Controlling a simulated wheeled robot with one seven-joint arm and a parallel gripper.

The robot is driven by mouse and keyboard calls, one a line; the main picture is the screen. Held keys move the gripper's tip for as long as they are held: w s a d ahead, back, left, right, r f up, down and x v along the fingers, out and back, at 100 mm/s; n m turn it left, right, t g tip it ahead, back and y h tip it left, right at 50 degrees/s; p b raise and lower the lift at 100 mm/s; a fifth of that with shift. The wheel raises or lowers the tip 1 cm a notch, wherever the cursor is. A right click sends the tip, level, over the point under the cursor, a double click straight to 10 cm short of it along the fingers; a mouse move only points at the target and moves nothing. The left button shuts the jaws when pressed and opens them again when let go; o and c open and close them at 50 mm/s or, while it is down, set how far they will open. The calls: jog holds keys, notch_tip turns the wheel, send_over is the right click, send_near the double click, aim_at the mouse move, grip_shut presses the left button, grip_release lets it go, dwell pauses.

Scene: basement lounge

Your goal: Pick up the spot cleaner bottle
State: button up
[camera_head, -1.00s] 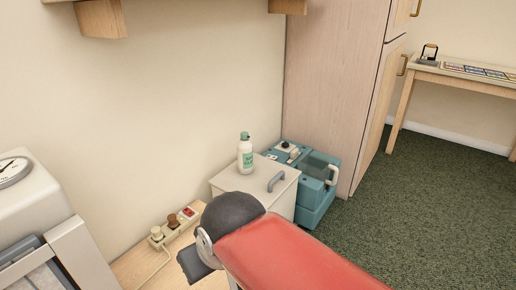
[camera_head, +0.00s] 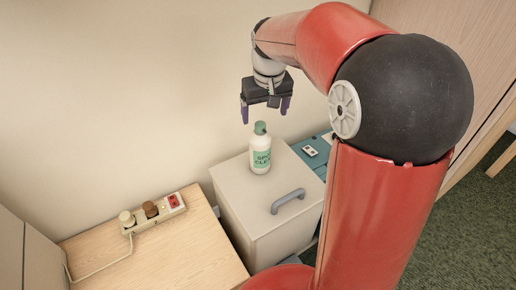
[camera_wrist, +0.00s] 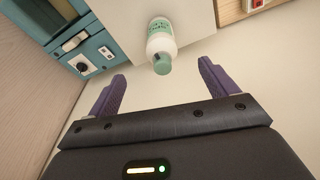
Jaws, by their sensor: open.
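The spot cleaner bottle (camera_head: 260,152) is white with a green cap and a green label. It stands upright on a white box-like cabinet (camera_head: 237,185) with a grey handle. My gripper (camera_head: 265,113) is open and empty, just above the bottle's cap in the head view, fingers pointing down. In the wrist view the bottle (camera_wrist: 161,42) lies beyond the purple fingertips (camera_wrist: 162,70), roughly centred between them, with its cap toward the gripper. No contact shows.
A teal machine (camera_head: 312,150) stands close to the right of the cabinet, partly hidden by my arm. A power strip (camera_head: 152,212) with plugs lies on a wooden surface (camera_head: 185,252) at left. The wall is close behind the bottle.

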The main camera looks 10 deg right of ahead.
aim_at(260, 124)
jog(key=shift+g, duration=0.3)
jog(key=w+f, duration=0.1)
jog(key=w, duration=0.1)
jog(key=w+f, duration=0.2)
jog(key=f, duration=0.7)
jog(key=shift+w+a+f, duration=0.1)
jog(key=shift+w+f, duration=0.25)
jog(key=shift+r, duration=0.1)
jog(key=c, duration=1.8)
